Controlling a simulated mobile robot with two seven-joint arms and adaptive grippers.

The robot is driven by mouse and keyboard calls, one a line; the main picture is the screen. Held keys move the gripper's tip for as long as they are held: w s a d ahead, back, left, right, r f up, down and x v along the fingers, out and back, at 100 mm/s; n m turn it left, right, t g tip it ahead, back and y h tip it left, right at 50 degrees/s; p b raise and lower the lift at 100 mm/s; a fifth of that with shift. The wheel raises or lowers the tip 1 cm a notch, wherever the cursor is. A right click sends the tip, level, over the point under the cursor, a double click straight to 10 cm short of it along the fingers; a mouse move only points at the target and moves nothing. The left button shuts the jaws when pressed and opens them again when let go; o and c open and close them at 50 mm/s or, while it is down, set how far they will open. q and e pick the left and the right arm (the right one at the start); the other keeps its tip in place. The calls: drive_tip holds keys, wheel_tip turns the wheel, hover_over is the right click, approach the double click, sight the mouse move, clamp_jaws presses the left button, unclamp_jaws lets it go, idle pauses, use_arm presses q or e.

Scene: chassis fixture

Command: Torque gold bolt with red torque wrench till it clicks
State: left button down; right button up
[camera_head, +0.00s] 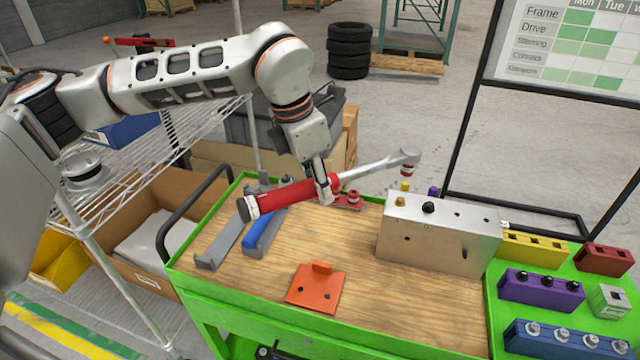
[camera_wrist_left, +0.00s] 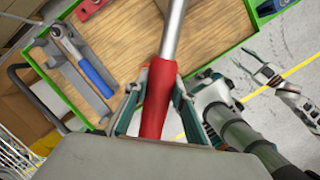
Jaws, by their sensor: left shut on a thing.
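The red torque wrench (camera_head: 288,196) has a red handle and a silver shaft and head. My left gripper (camera_head: 325,188) is shut on its handle and holds it above the cart, head pointing right. In the left wrist view, the fingers (camera_wrist_left: 157,98) close on both sides of the red handle (camera_wrist_left: 157,90). The wrench head (camera_head: 410,158), with a red socket below it, is in the air above the left end of a metal block (camera_head: 440,240). The gold bolt (camera_head: 401,201) stands on that block's top, below the socket and apart from it. My right gripper (camera_wrist_left: 258,68) looks open and empty in the left wrist view.
A black bolt (camera_head: 428,207) stands beside the gold one. Grey holders, one with a blue-handled wrench (camera_head: 262,232), lie left on the wooden top. An orange bracket (camera_head: 315,287) lies in front. Purple (camera_head: 540,290), yellow, red and blue blocks stand at right.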

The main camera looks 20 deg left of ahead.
use_arm(q)
drive_tip(key=shift+f, duration=0.3)
drive_tip(key=x, duration=0.3)
drive_tip(key=a+x, duration=0.1)
drive_tip(key=x, duration=0.1)
drive_tip(key=shift+s+f, duration=0.35)
drive_tip(key=shift+f, duration=0.1)
drive_tip(key=shift+f+b, duration=1)
drive_tip(key=shift+b, duration=0.05)
idle(0.7)
drive_tip(key=shift+w+a+f+m, duration=0.1)
drive_tip(key=shift+w+a+m, duration=0.3)
drive_tip(key=shift+w+a, duration=0.1)
